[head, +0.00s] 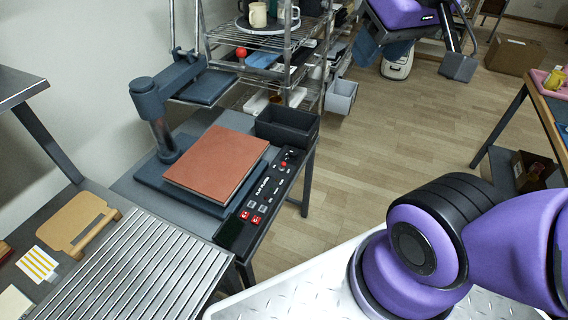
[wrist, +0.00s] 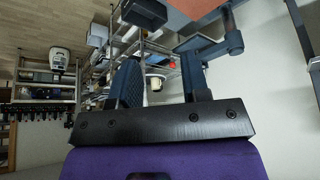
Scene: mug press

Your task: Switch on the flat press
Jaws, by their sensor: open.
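The flat press (head: 150,115) stands on a grey table at left, with its blue-grey upper plate swung up and back on its post. A red-brown pad (head: 217,163) lies flat on its base. Along the table's right edge is a black control panel (head: 262,198) lettered for the flat press. It has two red switches (head: 250,217) at its near end and a red button and dark knob at its far end. The switches' positions are too small to tell.
A dark bin (head: 287,127) sits at the table's far end. A wire shelf with mugs (head: 258,14) stands behind. A ribbed metal surface (head: 140,270) lies in front of the press. The wooden floor right of the table is clear.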

